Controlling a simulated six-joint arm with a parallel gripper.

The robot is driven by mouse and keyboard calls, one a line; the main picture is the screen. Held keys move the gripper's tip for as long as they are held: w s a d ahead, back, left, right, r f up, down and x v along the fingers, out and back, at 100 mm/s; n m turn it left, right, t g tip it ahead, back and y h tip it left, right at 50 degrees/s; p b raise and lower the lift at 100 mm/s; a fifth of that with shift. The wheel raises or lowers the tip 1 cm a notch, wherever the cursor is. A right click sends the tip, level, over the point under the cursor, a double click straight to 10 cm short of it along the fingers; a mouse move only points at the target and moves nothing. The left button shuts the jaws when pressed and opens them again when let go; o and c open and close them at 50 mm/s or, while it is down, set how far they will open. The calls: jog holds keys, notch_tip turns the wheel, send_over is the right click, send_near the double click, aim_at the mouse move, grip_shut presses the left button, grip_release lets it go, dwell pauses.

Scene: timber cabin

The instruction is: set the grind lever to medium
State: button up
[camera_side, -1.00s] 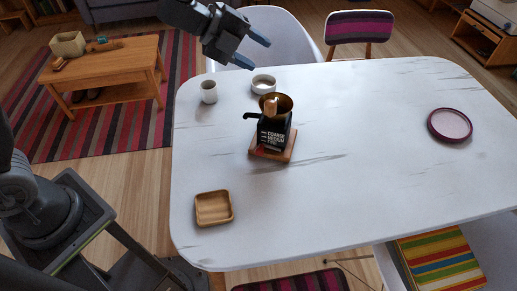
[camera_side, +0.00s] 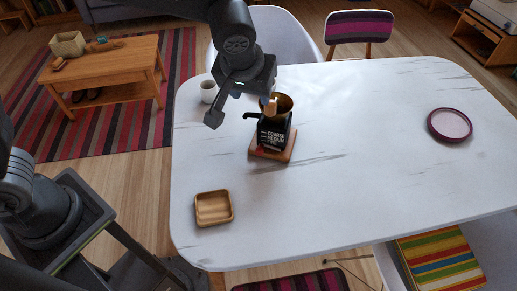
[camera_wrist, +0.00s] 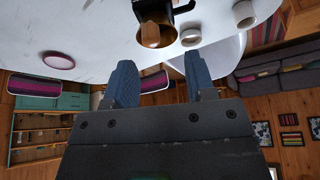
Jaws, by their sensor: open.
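The coffee grinder (camera_side: 273,136) is a black box with a brass hopper, standing on a wooden base on the white table. Its front carries the words coarse, medium and a smaller line below. A short black arm (camera_side: 251,115) sticks out to its left near the top; I cannot tell whether this is the grind lever or where it is set. My gripper (camera_side: 225,107) is above and left of the grinder, apart from it. In the wrist view my gripper (camera_wrist: 160,77) is open and empty, with the brass hopper (camera_wrist: 156,35) beyond the fingertips.
A white cup (camera_side: 208,91) stands behind and left of the grinder. A white bowl (camera_wrist: 191,37) is near the hopper, mostly hidden in the side view. A square wooden tray (camera_side: 213,208) lies at front left, a pink dish (camera_side: 450,125) at right. The table's middle right is clear.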

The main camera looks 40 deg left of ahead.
send_near(259, 150)
jog(key=x, duration=0.9)
jog(key=shift+f, duration=0.25)
jog(key=shift+c, duration=0.2)
